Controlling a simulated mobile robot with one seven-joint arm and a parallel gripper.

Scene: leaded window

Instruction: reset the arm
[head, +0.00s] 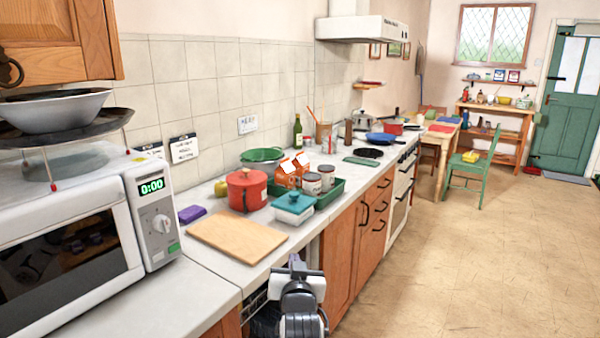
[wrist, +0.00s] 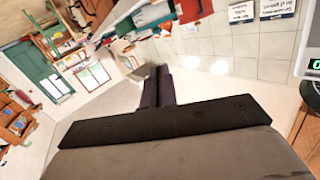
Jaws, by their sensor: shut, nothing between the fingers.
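My arm (head: 301,300) shows at the bottom middle of the head view, in front of the counter's front edge, just below and right of the wooden chopping board (head: 237,238). In the wrist view my gripper (wrist: 159,78) has its two dark fingers close together, with nothing between them. The wrist picture is strongly tilted, with the tiled wall and counter beyond the fingers. The fingers cannot be made out clearly in the head view.
A white microwave (head: 70,225) stands at the left. The counter holds a red pot (head: 247,190), a teal-lidded white container (head: 294,207) and a green tray (head: 328,193). Wooden cupboards (head: 340,250) run below. Open floor (head: 480,260) lies to the right.

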